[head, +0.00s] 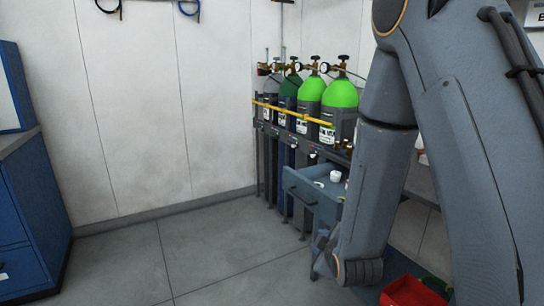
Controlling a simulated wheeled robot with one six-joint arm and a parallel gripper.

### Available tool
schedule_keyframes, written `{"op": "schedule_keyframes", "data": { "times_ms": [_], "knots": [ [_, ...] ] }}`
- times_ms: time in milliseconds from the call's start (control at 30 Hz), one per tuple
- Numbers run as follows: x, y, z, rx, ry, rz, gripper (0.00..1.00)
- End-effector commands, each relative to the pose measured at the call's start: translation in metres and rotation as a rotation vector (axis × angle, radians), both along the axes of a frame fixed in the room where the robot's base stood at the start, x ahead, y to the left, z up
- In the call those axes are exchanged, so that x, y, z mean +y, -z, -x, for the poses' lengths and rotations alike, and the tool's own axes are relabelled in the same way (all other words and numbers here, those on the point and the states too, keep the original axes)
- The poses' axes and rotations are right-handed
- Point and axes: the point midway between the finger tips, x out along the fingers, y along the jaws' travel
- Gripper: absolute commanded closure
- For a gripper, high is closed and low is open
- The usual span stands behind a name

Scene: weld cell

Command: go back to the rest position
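My grey arm hangs down across the right half of the head view. Its lower end is beside an open drawer. My gripper (322,252) shows only in part at the lower end of the arm, small and dark. I cannot tell whether its fingers are open or shut, or whether it holds anything.
The open blue-grey drawer (303,192) holds a white round item (335,176). Gas cylinders (340,95) with green tops stand behind a yellow bar (290,111). A red bin (408,292) is at the lower right, a blue cabinet (30,215) at left. The middle floor is clear.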

Motion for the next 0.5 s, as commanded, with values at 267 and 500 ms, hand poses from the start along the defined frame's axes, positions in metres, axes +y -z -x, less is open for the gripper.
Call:
{"op": "schedule_keyframes", "data": {
  "times_ms": [267,500],
  "knots": [
    [-0.023,-0.024,0.066,0.384,0.257,-0.247,0.72],
    [-0.041,-0.057,0.153,0.702,0.565,-0.403,0.72]
  ]
}}
